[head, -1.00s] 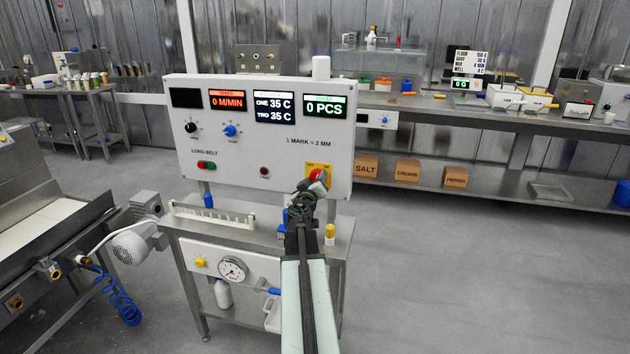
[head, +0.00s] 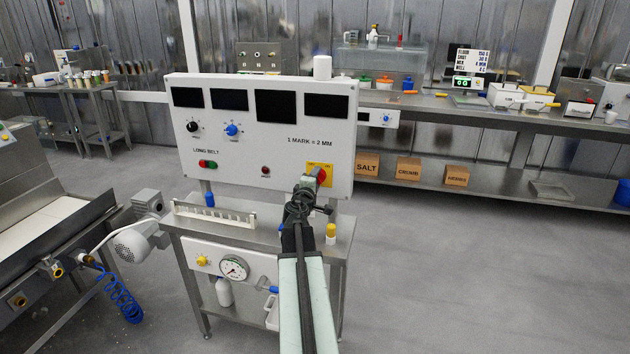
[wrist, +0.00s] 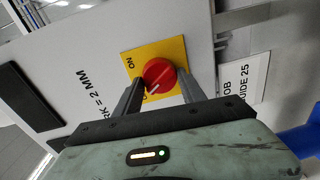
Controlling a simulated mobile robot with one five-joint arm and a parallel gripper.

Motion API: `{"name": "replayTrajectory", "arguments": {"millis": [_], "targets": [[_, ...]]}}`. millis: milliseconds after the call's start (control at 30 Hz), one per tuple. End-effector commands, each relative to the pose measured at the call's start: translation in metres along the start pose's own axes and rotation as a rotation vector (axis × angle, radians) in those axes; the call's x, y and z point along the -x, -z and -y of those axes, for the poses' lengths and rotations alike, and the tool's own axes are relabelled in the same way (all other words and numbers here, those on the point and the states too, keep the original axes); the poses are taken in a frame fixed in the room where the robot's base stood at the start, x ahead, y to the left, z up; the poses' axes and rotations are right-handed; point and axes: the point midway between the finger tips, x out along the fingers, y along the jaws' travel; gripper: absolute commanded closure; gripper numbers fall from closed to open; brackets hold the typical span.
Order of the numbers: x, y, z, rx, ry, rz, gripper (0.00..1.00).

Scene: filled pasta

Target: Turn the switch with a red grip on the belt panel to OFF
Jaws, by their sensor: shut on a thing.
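The switch has a round red grip (wrist: 160,74) on a yellow plate (wrist: 174,48) on the belt panel (head: 230,148). In the wrist view its white mark points down-left, away from the ON label and toward a second label mostly hidden by the left finger. My gripper (wrist: 160,80) is shut on the red grip, one finger on each side. In the head view my gripper (head: 314,182) covers part of the red grip (head: 322,174) at the panel's lower right. The panel's displays (head: 275,106) are dark.
The panel also carries a black knob (head: 193,127), a blue knob (head: 232,130) and a red-green button pair (head: 208,164). Below is a steel table with a yellow-capped bottle (head: 331,233) close right of my arm. The floor to the right is clear.

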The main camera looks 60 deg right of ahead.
Motion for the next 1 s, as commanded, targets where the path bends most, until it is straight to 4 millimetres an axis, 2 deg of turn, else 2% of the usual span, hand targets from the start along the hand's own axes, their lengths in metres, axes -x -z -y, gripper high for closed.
{"name": "replayTrajectory", "arguments": {"millis": [400,1000], "targets": [[-0.0014,-0.0018,-0.0002,0.215,0.003,0.018,0.93],[-0.0012,-0.0021,-0.0002,0.257,0.003,0.021,0.93]]}}
